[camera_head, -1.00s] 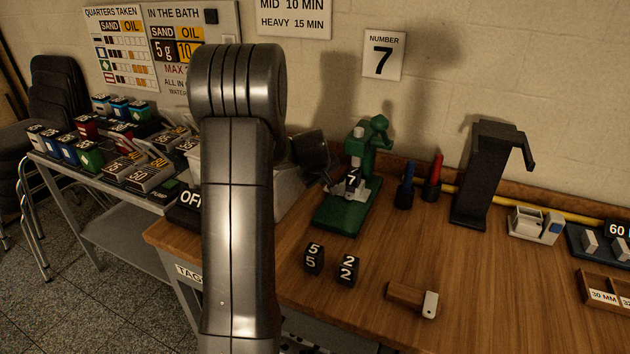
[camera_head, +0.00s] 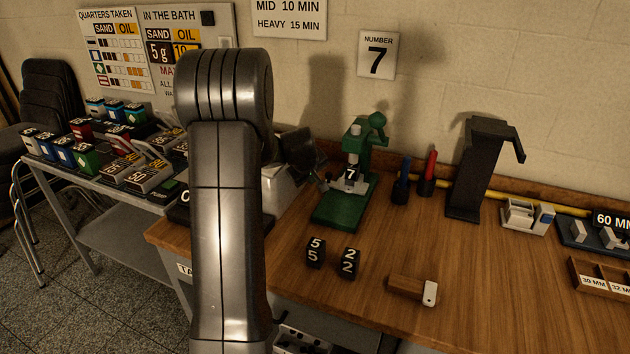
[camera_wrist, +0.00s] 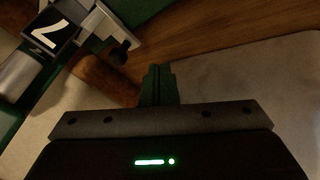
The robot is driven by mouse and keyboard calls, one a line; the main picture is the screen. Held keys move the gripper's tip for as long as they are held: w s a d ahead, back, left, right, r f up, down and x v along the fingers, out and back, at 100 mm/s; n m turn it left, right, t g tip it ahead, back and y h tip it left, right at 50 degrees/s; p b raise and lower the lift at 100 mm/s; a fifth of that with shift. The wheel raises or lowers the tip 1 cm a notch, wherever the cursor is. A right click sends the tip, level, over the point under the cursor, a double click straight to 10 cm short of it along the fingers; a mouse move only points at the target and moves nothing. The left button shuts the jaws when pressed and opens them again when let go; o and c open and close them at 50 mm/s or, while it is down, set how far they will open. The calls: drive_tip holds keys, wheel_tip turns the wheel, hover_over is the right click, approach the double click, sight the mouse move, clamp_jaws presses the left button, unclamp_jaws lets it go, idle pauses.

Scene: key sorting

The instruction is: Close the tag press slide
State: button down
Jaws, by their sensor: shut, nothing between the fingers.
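The green tag press (camera_head: 338,212) stands on the wooden bench, with a block marked 7 (camera_head: 351,173) in it. In the wrist view the block (camera_wrist: 40,45) sits beside a light grey metal part (camera_wrist: 108,32) with a dark knob (camera_wrist: 121,53), which looks like the slide. How far the slide is in is unclear. My gripper (camera_head: 324,184) is just left of the press, partly hidden by my arm. In the wrist view its fingers (camera_wrist: 158,84) are together and empty, to the right of the knob and apart from it in the picture.
Blocks marked 5 (camera_head: 315,252) and 2 (camera_head: 348,263) stand in front of the press. A wooden-handled tool (camera_head: 412,290) lies nearer the front edge. Blue (camera_head: 402,180) and red (camera_head: 428,173) markers and a black stand (camera_head: 478,170) are to the right. Bare bench lies between.

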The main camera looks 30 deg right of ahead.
drive_tip(key=v, duration=0.9)
drive_tip(key=shift+s+r, duration=0.2)
drive_tip(key=shift+r, duration=0.1)
drive_tip(key=shift+d+f, duration=0.1)
